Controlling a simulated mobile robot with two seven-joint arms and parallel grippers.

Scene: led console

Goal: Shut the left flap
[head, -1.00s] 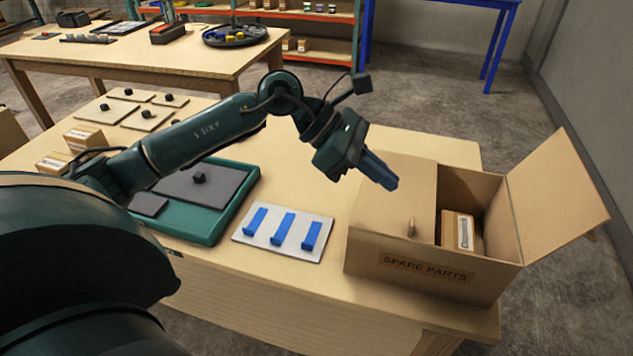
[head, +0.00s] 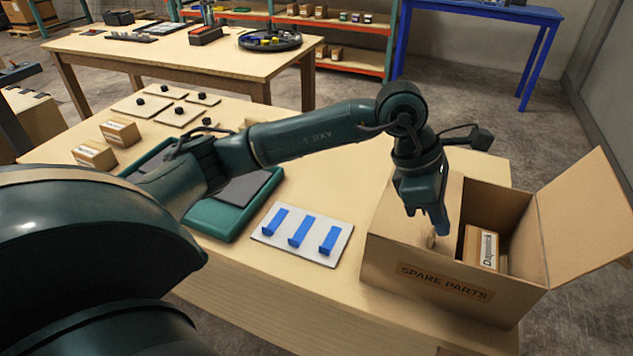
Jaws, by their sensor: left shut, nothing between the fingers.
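The cardboard box marked SPARE PARTS (head: 443,279) stands at the right end of the table. Its left flap (head: 400,214) lies about level over the left half of the opening. A small pale tab shows near the flap's front inner corner. I cannot tell whether the fingertips touch the flap. The gripper hides part of the flap. My right gripper is not in view.
The box's right flap (head: 585,215) stands open, leaning outward. A labelled carton (head: 481,246) sits inside the box. A white plate with blue pieces (head: 302,235) and a green tray (head: 222,214) lie left of the box. My left arm spans the table.

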